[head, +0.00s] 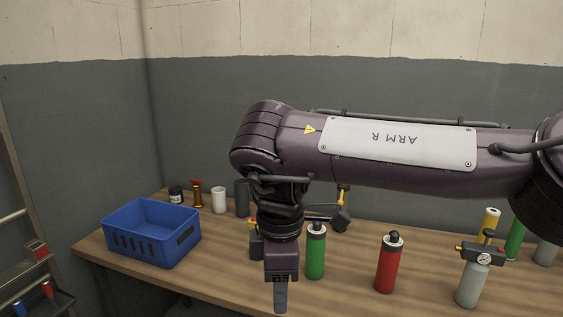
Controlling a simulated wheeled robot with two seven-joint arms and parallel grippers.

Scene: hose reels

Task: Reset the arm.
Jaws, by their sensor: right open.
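My right arm (396,146), labelled "ARM R", reaches in from the right edge and runs across the view. Its forearm is level and the wrist bends straight down over the wooden table. The right gripper (280,296) points down near the table's front edge. It is open, though I see it side-on, so one finger covers the other. I see nothing held in it. A green bottle (316,256) stands just to its right, apart from the fingers. My left gripper is not in view.
A blue crate (125,240) stands on the table (222,284) at the left. Small containers stand behind it. A red bottle (387,264) and a grey bottle with a gauge (472,283) stand at the right, with several cylinders behind. A rack (42,262) stands at far left.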

